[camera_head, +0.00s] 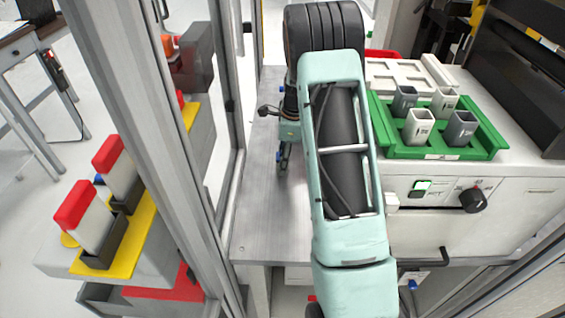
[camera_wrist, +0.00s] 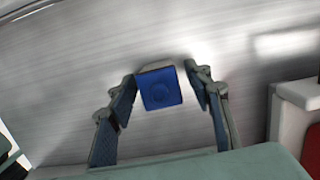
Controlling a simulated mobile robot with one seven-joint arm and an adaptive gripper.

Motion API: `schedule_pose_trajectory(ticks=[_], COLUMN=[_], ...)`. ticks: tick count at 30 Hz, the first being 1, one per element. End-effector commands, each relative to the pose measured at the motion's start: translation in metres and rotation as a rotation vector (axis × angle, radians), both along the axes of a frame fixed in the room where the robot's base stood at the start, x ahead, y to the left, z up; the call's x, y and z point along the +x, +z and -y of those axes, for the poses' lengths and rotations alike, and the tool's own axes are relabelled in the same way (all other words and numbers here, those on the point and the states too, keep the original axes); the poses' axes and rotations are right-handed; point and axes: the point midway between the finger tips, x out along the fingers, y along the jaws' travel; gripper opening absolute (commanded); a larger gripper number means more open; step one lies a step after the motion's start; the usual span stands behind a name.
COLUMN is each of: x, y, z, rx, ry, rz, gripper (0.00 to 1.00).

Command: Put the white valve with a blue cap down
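The valve's blue cap (camera_wrist: 159,90) faces the camera in the middle of the wrist view. A little of its pale body (camera_wrist: 157,68) shows past the cap's far edge. My gripper (camera_wrist: 160,82) has its two blue-padded fingers on either side of the valve. The fingers are spread, with narrow gaps seeming to show beside the cap. The valve appears to stand on the brushed metal table, though its base is hidden.
A green tray (camera_head: 388,140) with several grey and white cups sits on the white machine to the right. A white and red item (camera_wrist: 292,112) is at the wrist view's right edge. A metal frame post (camera_head: 228,190) stands left of the table. Bare table surrounds the valve.

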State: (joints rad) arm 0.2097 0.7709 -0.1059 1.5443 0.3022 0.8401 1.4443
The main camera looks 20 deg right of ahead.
Motion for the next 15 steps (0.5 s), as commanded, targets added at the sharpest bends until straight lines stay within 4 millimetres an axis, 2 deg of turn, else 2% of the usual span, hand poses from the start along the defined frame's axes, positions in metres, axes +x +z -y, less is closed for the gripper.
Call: schedule_pose_trajectory(ticks=[1,12,15], x=[0.0000,0.0002,0.0001], y=[0.0001,0.0006,0.0006], z=[0.0001,0.0002,0.0002], rx=[0.000,0.000,0.000], ry=[0.000,0.000,0.000], rz=[0.000,0.000,0.000], gripper=[0.38,0.00,0.00])
